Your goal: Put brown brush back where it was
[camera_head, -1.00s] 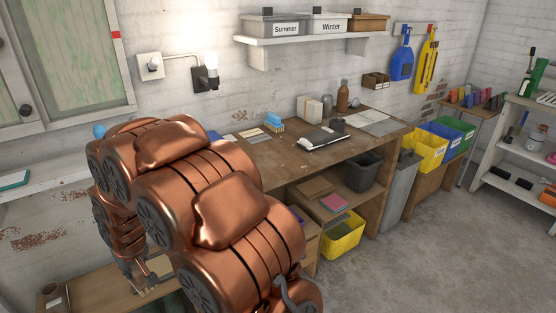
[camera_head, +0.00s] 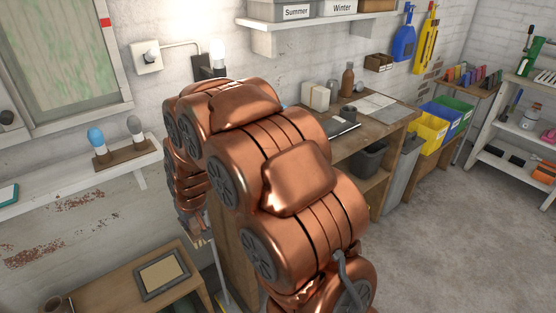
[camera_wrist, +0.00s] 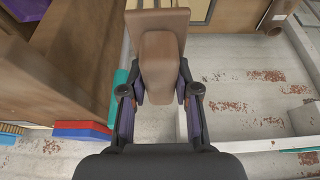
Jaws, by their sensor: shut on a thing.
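The brown brush (camera_wrist: 160,55) is held in my gripper (camera_wrist: 160,90) in the wrist view. Its rounded handle points toward the gripper and a flat, wider block is at its far end. The fingers close on its two sides. In the head view my gripper (camera_head: 197,226) hangs low beside the end of the workbench, small and partly hidden by my arm. The brush cannot be made out clearly there.
A wall shelf (camera_head: 70,186) at left carries a wooden holder (camera_head: 126,153) with a blue-topped and a grey-topped item. Below it, a low wooden table (camera_head: 108,297) carries a framed panel (camera_head: 162,273) and a dark cup. The workbench (camera_head: 378,140) stands behind my arm. Floor at right is clear.

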